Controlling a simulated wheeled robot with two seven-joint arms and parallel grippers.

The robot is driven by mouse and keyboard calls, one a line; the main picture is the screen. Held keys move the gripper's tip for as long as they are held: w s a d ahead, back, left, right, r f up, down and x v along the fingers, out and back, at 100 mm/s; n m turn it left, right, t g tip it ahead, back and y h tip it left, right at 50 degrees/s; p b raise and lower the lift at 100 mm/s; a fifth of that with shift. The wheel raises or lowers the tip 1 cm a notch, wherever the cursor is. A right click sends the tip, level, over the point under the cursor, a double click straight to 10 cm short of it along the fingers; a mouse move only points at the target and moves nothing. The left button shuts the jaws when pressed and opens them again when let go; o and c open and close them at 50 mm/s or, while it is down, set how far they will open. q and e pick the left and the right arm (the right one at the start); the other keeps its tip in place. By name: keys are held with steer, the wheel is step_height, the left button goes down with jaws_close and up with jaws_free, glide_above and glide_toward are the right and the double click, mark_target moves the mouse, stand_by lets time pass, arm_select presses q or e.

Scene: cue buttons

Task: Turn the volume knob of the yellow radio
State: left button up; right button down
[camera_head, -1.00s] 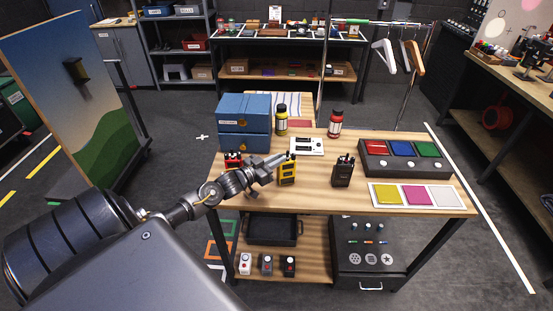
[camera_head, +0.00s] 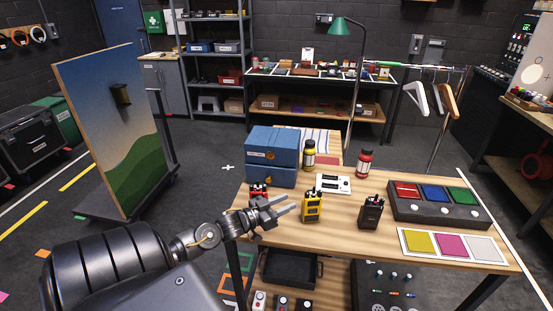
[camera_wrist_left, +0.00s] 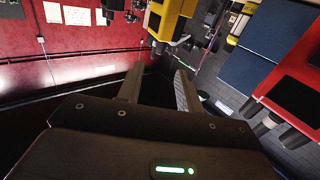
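The yellow radio (camera_head: 312,208) stands upright on the wooden table, near its front edge. Its knobs are on top, too small to read in the head view. My left gripper (camera_head: 287,204) is just left of the radio, pointing at it, with its fingers apart and nothing between them. In the left wrist view the open fingers (camera_wrist_left: 158,84) show an empty gap, and the yellow radio (camera_wrist_left: 172,20) is at the top, beyond the fingertips and partly cut off. Whether a fingertip touches the radio cannot be told. My right gripper is out of view.
A red radio (camera_head: 258,192) stands behind my left gripper, partly hidden. A black radio (camera_head: 371,213) stands to the right. Blue boxes (camera_head: 272,157), yellow and red bottles (camera_head: 365,163), and a button panel (camera_head: 436,207) are farther off. Bare tabletop (camera_head: 340,236) lies in front.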

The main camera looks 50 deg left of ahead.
arm_select(q)
steer(key=shift+s+a+b, duration=0.15)
steer(key=shift+s, duration=0.75)
steer(key=shift+s+a+b, duration=0.15)
steer(key=shift+s, duration=0.7)
